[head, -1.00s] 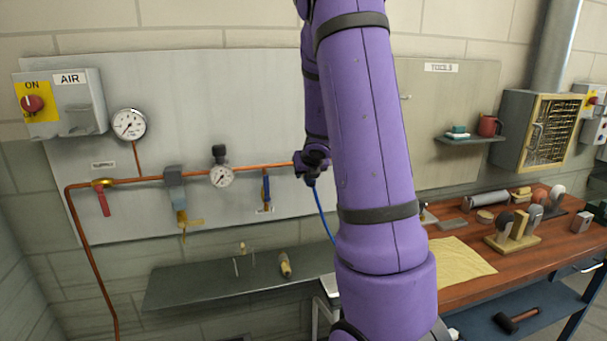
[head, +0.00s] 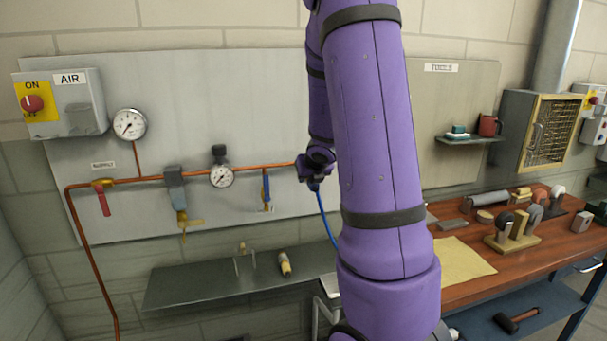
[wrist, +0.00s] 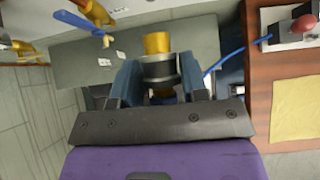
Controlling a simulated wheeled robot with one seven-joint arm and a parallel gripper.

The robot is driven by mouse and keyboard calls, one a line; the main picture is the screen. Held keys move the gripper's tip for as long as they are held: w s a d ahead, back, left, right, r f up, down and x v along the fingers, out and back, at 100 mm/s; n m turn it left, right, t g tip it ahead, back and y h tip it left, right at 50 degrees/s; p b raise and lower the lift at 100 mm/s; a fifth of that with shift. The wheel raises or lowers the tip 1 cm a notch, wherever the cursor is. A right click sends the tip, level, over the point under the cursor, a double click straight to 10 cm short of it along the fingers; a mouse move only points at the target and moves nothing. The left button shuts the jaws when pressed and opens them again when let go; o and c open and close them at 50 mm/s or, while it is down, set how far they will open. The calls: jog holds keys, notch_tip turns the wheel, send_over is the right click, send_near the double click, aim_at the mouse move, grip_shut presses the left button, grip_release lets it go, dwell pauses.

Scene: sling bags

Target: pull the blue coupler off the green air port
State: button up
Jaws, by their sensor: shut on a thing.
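In the head view my gripper (head: 314,168) is at the right end of the copper pipe (head: 135,181), partly behind my arm. In the wrist view its two fingers are shut on a dark grey collar (wrist: 157,68), taken to be the coupler; it does not look clearly blue there. A brass-yellow piece (wrist: 157,43) stands out from the collar's far end. A blue hose (head: 325,216) hangs down from the gripper; it also shows in the wrist view (wrist: 224,59). I make out no green port, and cannot tell whether the coupler is still joined to it.
A valve with a blue handle (head: 266,189) hangs just left of the gripper. A gauge (head: 221,176) and red-handled valve (head: 103,200) are further left. A grey shelf (head: 200,285) with small fittings lies below. The wooden workbench (head: 465,285) with tools stands right.

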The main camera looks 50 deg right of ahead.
dwell(0.3)
jog(key=shift+s+a, duration=0.55)
jog(key=shift+s, duration=0.35)
jog(key=shift+s+a, duration=0.5)
jog(key=shift+s, duration=0.35)
